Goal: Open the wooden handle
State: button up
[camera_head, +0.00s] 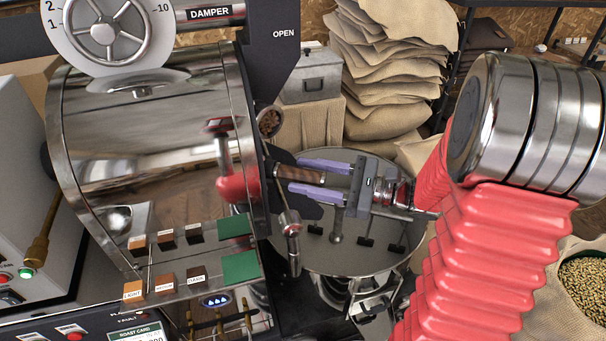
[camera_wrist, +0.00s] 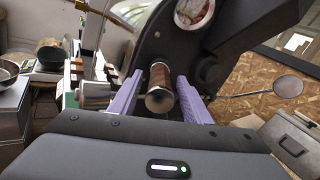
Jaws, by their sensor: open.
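The wooden handle (camera_head: 300,174) is a short brown grip with a metal end, on the right side of the shiny roaster drum (camera_head: 160,150). My gripper (camera_head: 306,178) has two purple fingers and reaches in from the right. Its fingers lie above and below the handle in the head view, open around it. In the wrist view the wooden handle (camera_wrist: 160,88) points toward me between the two purple fingers (camera_wrist: 161,98), with a visible gap on the right side. Whether the left finger touches it, I cannot tell.
The round cooling tray (camera_head: 345,255) lies below my gripper. A metal lever (camera_head: 291,235) hangs beside the drum. Wood sample blocks and green pads (camera_head: 240,268) sit at the drum's front. Stacked sacks (camera_head: 390,60) and a grey metal box (camera_head: 311,76) stand behind.

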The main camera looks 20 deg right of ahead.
jog(key=shift+w+a, duration=0.4)
jog(key=shift+a, duration=0.2)
grip_shut()
dwell(0.3)
